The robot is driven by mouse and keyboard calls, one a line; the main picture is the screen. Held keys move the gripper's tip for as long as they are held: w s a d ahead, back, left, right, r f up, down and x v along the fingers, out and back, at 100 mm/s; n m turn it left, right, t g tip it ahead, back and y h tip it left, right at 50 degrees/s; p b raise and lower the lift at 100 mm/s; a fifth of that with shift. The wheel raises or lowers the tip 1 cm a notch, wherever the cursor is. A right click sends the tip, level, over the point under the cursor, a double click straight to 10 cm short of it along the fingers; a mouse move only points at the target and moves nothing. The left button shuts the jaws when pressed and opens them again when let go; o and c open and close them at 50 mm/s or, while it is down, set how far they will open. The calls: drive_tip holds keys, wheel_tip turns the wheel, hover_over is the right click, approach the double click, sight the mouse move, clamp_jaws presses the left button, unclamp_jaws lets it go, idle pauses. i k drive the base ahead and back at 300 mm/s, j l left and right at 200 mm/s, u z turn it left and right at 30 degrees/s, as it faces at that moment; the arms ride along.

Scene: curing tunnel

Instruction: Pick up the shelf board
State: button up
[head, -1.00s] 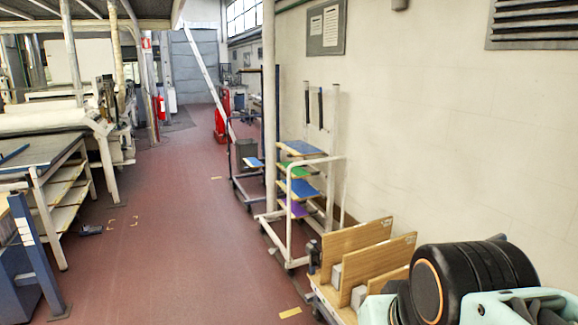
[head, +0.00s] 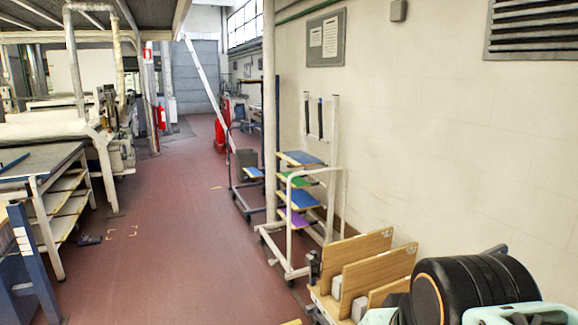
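Light wooden boards stand on edge on a low cart at the bottom right of the head view: a rear board (head: 352,250), a middle board (head: 378,277) and a mostly hidden front board (head: 392,289). I cannot tell which one is the shelf board. Small grey blocks (head: 359,308) sit between the boards. My own arm, black and pale teal, fills the bottom right corner and covers part of the cart. My gripper is not recognisable in the view.
A white trolley (head: 290,235) with coloured shelves stands behind the cart, by the wall. Another trolley (head: 247,180) is farther back. A workbench (head: 50,185) and blue post (head: 30,262) line the left.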

sight(300, 200)
drive_tip(key=i+j+u, duration=0.35)
drive_tip(key=i, duration=0.35)
drive_tip(key=i+u, duration=0.35)
drive_tip(key=i, duration=3.95)
drive_tip(key=i+z, duration=0.3)
drive_tip(key=i, duration=0.2)
drive_tip(key=i+j+z, duration=0.35)
drive_tip(key=i, duration=0.15)
drive_tip(key=i+z, duration=0.35)
drive_tip(key=z, duration=0.15)
drive_tip(key=i+j+z, duration=0.1)
drive_tip(key=i+z, duration=0.35)
drive_tip(key=k, duration=0.1)
